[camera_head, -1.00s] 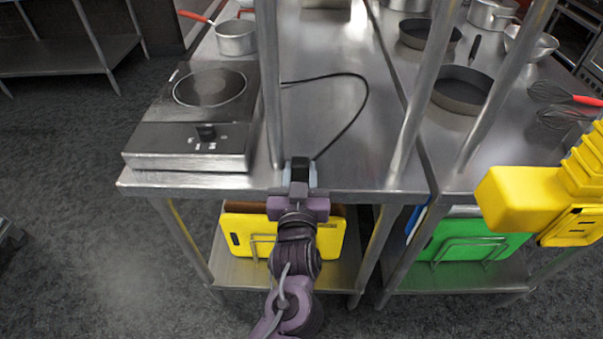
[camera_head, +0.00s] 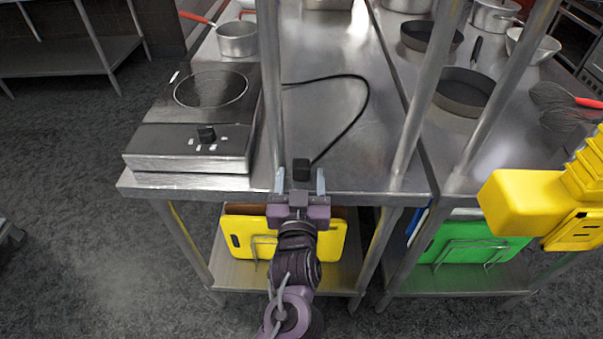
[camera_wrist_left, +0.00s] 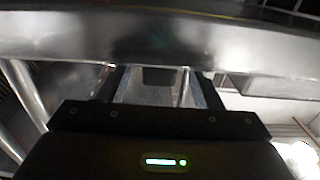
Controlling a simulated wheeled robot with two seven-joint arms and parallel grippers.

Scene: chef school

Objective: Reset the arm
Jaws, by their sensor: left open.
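My left gripper (camera_head: 300,182) is at the front edge of the steel table, its two fingers spread apart on either side of a small black plug (camera_head: 301,169). The plug ends a black cable (camera_head: 356,118) that lies on the tabletop and runs back to the hot plate (camera_head: 190,118). The fingers look apart from the plug. In the left wrist view the open fingers (camera_wrist_left: 158,88) point at the table's front edge, with a dark block, likely the plug, between them. My right gripper is not in view.
The steel table (camera_head: 330,50) has upright posts near its front edge. A saucepan (camera_head: 237,38) stands behind the hot plate. Black pans (camera_head: 463,90) and whisks (camera_head: 560,95) lie on the right table. Yellow (camera_head: 330,240) and green boards (camera_head: 470,240) stand on the lower shelves.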

